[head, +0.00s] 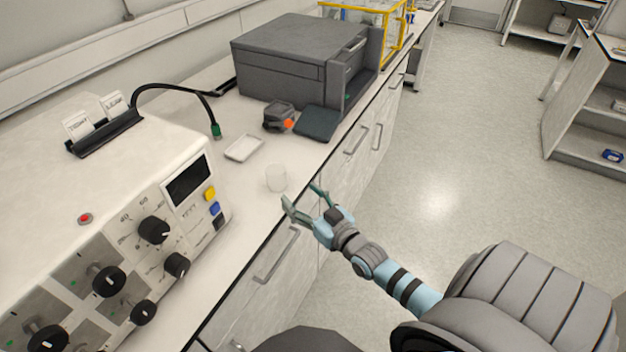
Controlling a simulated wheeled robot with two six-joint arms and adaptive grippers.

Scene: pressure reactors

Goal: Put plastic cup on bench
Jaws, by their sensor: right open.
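A small translucent white plastic cup (276,178) stands upright on the pale bench (247,205), near its front edge. My right gripper (301,199) is open, with its fingers pointing toward the cup from the front right. The fingertips are close to the cup but appear apart from it, and nothing shows between them. My left gripper is not in view.
A white control unit with knobs (150,185) fills the left of the bench. Behind the cup are a shallow white tray (244,147), a small dark device (279,117) and a large grey machine (300,60). Open floor (450,170) lies to the right.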

